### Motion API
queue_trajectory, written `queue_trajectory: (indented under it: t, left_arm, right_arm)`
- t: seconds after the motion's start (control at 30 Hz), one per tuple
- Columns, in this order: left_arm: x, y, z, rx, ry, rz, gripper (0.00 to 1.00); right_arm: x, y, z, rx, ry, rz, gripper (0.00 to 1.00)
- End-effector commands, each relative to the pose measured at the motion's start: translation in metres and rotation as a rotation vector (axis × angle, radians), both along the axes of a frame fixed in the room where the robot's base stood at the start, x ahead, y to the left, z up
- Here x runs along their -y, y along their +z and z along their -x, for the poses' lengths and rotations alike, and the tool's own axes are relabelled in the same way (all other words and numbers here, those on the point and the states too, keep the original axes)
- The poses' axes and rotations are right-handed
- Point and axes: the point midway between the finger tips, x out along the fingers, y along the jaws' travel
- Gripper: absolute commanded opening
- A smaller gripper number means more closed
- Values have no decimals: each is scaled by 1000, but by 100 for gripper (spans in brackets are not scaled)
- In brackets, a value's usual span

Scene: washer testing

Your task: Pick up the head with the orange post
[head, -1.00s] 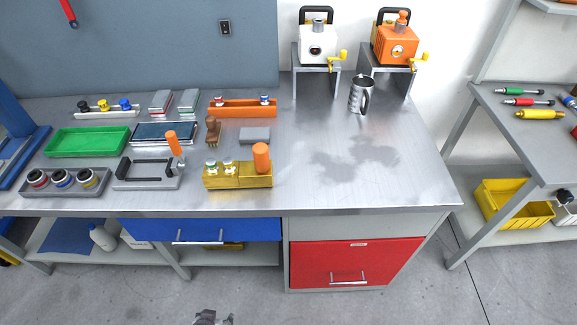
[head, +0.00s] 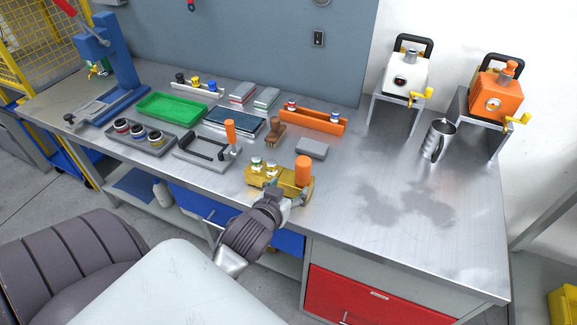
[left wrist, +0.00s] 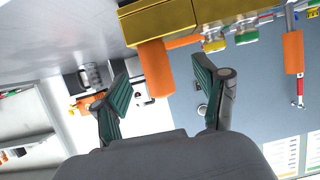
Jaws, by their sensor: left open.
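The orange post (head: 303,170) is a thick upright cylinder at the right end of a gold block (head: 271,181) near the front edge of the bench. Small white-and-green capped pieces stand at the block's left end. My left gripper (head: 283,196) is at the block's front side, just left of the post in the picture. In the left wrist view the picture is inverted: the gold block (left wrist: 160,24) is at the top, and the orange post (left wrist: 154,70) shows between the spread, empty fingers of the left gripper (left wrist: 163,82). I cannot tell how far apart post and fingers are. My right gripper is not in view.
A grey fixture with an orange handle (head: 230,132) stands left of the block. A grey box (head: 312,149), brown stamp-like piece (head: 275,135) and orange rack (head: 312,121) are behind. The bench to the right is clear up to a metal jug (head: 437,140).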

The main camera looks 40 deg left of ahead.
Motion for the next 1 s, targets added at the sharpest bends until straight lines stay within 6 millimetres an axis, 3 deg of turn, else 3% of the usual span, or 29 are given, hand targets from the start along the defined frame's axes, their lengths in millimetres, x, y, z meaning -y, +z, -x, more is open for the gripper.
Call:
queue_trajectory:
  t: [0.1, 0.33, 0.6, 0.93, 1.0]
  left_arm:
    - [-4, -6, -18, 2, -1, -1, 72]
    - [-6, -10, -33, 1, -2, 0, 72]
    - [-10, -19, -70, 0, -1, -1, 72]
    - [-12, -23, -77, 1, -2, 0, 72]
    - [-12, -24, -77, 1, -2, 0, 61]
  right_arm:
    - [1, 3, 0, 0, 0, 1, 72]
    - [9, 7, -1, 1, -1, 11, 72]
    - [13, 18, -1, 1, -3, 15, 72]
    - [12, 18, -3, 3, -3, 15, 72]
    - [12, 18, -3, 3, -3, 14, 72]
